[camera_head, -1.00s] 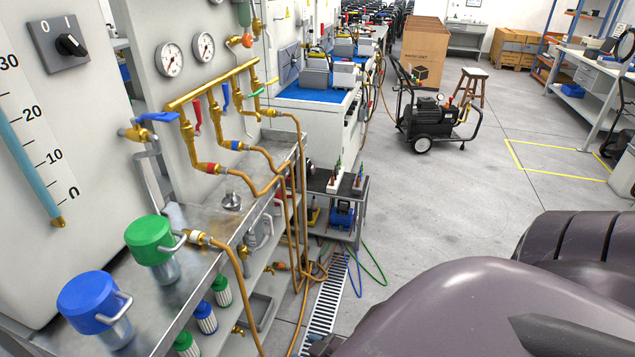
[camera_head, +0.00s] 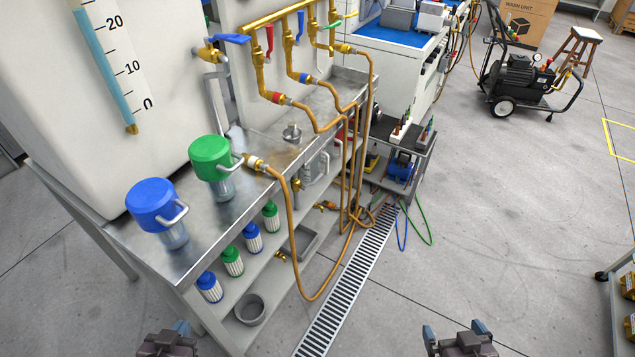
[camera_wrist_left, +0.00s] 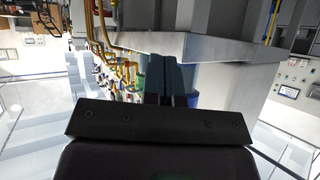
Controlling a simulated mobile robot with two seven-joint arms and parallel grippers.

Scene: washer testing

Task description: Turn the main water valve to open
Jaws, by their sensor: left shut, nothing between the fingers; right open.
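A brass valve with a long blue lever (camera_head: 230,39) sits on the pipe beside the white tank. A brass manifold (camera_head: 275,18) to its right has smaller levers: a red lever (camera_head: 269,39), a blue lever (camera_head: 300,25) and a green lever (camera_head: 331,25). I cannot tell from a label which is the main valve. My left gripper (camera_head: 181,328) is shut and empty, low at the bottom edge, well below and apart from the valves; its closed fingers show in the left wrist view (camera_wrist_left: 170,82). My right gripper (camera_head: 455,328) is open and empty at the bottom, right of centre.
A steel bench (camera_head: 262,155) carries a blue-capped filter (camera_head: 152,204) and a green-capped filter (camera_head: 211,158). Copper-coloured hoses (camera_head: 302,268) hang in front of it. A floor drain (camera_head: 350,285) runs alongside. A cart (camera_head: 388,174) stands beyond the bench.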

